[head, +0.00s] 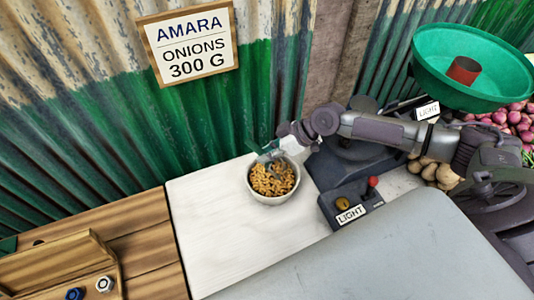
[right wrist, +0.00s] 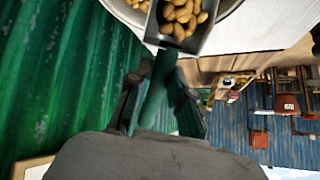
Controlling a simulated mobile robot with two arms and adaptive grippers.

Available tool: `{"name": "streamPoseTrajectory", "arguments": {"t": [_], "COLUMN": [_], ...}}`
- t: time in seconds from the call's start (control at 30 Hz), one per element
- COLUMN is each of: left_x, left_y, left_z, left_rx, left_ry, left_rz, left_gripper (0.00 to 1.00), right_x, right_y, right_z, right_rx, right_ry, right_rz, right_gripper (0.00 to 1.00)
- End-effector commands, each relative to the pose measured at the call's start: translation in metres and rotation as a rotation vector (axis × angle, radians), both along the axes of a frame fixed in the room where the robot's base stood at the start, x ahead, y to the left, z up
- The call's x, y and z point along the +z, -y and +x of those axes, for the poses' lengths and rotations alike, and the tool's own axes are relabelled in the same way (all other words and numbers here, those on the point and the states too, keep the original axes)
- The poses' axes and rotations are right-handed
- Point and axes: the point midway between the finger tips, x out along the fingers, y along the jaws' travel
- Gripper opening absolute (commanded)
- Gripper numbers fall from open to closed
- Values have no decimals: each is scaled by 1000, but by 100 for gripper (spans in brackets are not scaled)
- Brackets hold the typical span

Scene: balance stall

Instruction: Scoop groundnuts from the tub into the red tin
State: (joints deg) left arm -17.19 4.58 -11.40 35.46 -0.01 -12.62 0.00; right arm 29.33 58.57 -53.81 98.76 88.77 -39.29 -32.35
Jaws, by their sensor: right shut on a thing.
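The tub (head: 249,186) is a pale round bowl of groundnuts (head: 272,182) on the white counter. My right gripper (head: 287,143) is over the tub's back edge. In the right wrist view it is shut on the green handle of a metal scoop (right wrist: 153,100). The scoop holds several groundnuts, and the tub's rim shows just behind it. I cannot tell whether the scoop touches the nuts in the tub. The red tin (head: 463,70) stands in a green pan (head: 425,62) at the upper right, away from the gripper. My left gripper is not in view.
A control box (head: 350,205) labelled LIGHT, with a red-tipped lever, stands right of the tub. Onions (head: 515,118) and potatoes (head: 437,172) lie at the right. A sign (head: 186,42) reads AMARA ONIONS 300 G. A wooden tray (head: 60,268) is at lower left. The white counter left of the tub is clear.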

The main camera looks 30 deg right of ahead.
Motion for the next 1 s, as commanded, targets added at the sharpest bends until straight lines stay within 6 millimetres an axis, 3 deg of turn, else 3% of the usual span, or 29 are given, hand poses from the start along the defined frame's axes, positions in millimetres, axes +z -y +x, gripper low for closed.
{"name": "streamPoseTrajectory", "arguments": {"t": [0.03, 0.7, 1.0], "left_x": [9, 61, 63], "left_y": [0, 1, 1], "left_z": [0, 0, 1], "left_rx": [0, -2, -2], "left_ry": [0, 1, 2], "left_rz": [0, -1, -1], "left_gripper": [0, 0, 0], "right_x": [10, 76, 80], "right_y": [0, 0, 0], "right_z": [0, 0, 0], "right_rx": [0, 0, 0], "right_ry": [0, 0, 0], "right_rz": [0, 0, 0], "right_gripper": [0, 0, 0]}}
